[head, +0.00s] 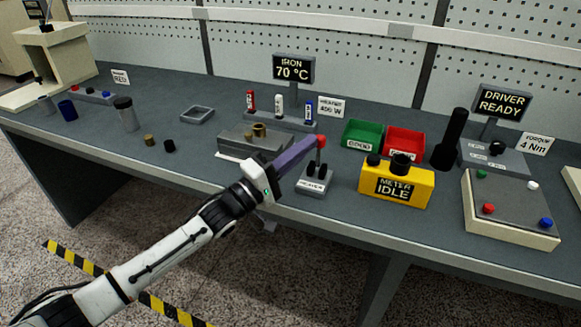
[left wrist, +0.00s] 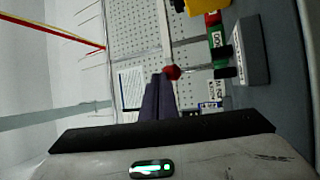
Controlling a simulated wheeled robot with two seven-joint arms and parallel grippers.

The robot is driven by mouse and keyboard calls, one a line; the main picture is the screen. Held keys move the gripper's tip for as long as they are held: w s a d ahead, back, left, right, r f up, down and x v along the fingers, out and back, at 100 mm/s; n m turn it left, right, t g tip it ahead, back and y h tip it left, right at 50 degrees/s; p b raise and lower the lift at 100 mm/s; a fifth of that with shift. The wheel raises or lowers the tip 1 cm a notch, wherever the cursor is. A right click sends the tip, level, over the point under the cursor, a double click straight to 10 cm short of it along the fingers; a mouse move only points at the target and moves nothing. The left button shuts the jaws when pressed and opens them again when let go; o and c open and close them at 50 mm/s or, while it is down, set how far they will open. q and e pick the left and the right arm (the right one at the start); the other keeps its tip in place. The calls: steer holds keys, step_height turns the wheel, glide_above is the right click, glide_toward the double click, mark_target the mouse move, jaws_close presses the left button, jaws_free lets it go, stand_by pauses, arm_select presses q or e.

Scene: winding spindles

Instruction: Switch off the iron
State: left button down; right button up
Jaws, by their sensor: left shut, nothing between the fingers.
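The iron's sign (head: 293,68) reads "IRON 70 °C" at the back of the bench. In front of it is a small grey box (head: 316,187) labelled "HEATER", with a lever topped by a red knob (head: 321,141). The lever stands roughly upright, its shaft partly hidden by my fingers. My left gripper (head: 313,146) is shut and empty, with its purple-grey fingertips right beside the red knob. In the left wrist view the knob (left wrist: 172,72) sits just beyond the fingertips; I cannot tell if they touch. My right gripper is out of view.
A yellow meter box (head: 396,186) reading "IDLE" stands right of the heater box. Green (head: 362,134) and red (head: 404,141) bins are behind it. A grey block with a brass fitting (head: 259,131) is left of my fingers. Further right is a button panel (head: 510,205).

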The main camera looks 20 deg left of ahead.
arm_select(q)
steer(key=shift+w+d+r+b, duration=0.2)
steer(key=shift+w+b, duration=0.25)
steer(key=shift+w, duration=0.6)
steer(key=shift+w+d+r+b, duration=0.15)
steer(key=shift+w+b, duration=0.3)
steer(key=shift+w, duration=0.55)
steer(key=shift+a, duration=0.1)
steer(key=shift+r, duration=0.1)
steer(key=s+a+r+p, duration=0.3)
steer(key=s+a+r, duration=0.4)
steer(key=s, duration=0.2)
steer(key=shift+s+a, duration=0.25)
steer(key=shift+f, duration=0.1)
